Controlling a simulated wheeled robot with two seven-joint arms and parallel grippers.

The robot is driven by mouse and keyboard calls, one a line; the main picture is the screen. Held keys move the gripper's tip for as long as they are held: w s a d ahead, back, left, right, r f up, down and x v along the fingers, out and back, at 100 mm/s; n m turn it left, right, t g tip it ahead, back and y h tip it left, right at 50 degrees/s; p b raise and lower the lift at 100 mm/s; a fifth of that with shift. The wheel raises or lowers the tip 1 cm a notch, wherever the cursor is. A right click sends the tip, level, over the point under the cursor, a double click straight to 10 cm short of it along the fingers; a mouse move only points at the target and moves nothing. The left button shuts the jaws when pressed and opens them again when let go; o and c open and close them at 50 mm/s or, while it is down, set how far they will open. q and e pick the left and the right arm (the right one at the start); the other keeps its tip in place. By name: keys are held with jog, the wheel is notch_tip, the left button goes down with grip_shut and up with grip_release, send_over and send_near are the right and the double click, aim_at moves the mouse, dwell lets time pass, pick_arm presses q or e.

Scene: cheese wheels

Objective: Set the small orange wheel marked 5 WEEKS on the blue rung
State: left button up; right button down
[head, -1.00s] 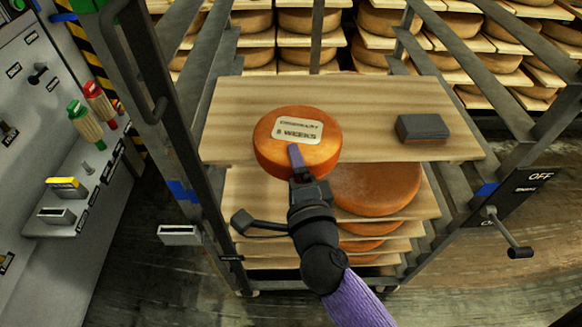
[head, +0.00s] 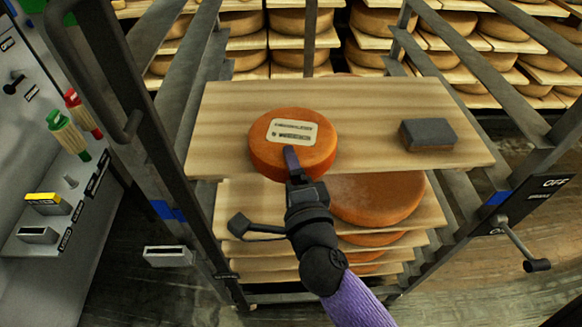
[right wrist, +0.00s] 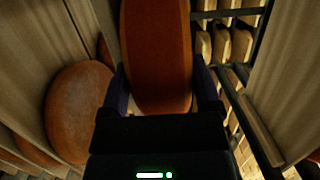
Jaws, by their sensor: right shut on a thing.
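The small orange wheel (head: 268,155) has a pale label on top whose print is too blurred to read. It is at the front left of the upper pale board (head: 370,110), overlapping the front edge; I cannot tell whether it rests on the board or is just above it. My right gripper (head: 291,160) is shut on its near side. In the right wrist view the wheel (right wrist: 156,55) is between the two fingers of the gripper (right wrist: 160,92). Blue marks show on the rack's left post (head: 168,210) and right side (head: 494,196). My left gripper is out of view.
A dark grey block (head: 428,134) lies on the board's right. A larger wheel (head: 385,198) sits on a lower board, with more below. A crank handle (head: 520,250) sticks out at right. Full cheese shelves stand behind.

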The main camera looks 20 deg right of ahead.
jog(key=shift+f, duration=0.15)
dwell(0.4)
jog(key=shift+c, duration=0.3)
grip_release()
jog(key=shift+o, duration=0.3)
jog(key=shift+f, duration=0.15)
